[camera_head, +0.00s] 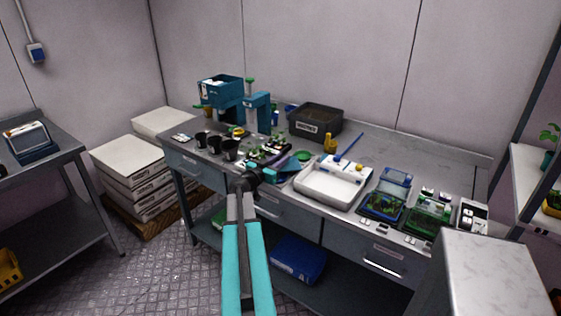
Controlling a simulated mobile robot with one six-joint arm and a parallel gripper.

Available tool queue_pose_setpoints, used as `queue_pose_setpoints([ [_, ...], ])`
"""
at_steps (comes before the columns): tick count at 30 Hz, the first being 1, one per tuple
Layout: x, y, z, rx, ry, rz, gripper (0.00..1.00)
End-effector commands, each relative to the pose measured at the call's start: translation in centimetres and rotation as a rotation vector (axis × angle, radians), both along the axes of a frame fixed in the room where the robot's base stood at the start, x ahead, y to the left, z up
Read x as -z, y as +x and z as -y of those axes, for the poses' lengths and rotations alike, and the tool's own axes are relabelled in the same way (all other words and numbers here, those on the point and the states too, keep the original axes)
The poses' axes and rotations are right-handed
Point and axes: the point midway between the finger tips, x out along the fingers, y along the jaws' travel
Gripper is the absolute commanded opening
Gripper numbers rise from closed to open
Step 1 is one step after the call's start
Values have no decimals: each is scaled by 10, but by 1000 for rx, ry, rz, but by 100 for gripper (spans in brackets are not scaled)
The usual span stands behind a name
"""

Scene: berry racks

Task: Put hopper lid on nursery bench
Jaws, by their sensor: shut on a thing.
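My gripper (262,175) is over the front edge of the long grey workbench (390,145), at the end of my teal arm. It is shut on a flat teal piece (284,166), which looks like the hopper lid. The gripper and nearby clutter hide part of the piece, and its height above the bench is hard to judge. A blue machine with an open-topped hopper (221,90) stands at the bench's back left. I cannot tell from any label which bench is the nursery bench.
Black pots (215,145), small seedlings, a white tray (325,189), a dark labelled bin (315,121) and blue and green boxes crowd the workbench. Another grey table (45,165) stands left. A shelf with plants is at right.

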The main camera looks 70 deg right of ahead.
Motion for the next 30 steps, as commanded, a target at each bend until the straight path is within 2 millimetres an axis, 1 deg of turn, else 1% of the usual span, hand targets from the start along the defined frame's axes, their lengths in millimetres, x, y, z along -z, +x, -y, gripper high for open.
queue_pose_setpoints([
  [3, 1, 0, 0, 0, -1, 0, 0],
  [4, 1, 0, 0, 0, 0, 0, 24],
  [6, 1, 0, 0, 0, 0, 0, 36],
  [7, 1, 0, 0, 0, 0, 0, 38],
  [19, 0, 0, 0, 0, 0, 0, 38],
  [30, -8, 1, 0, 0, 1, 0, 38],
])
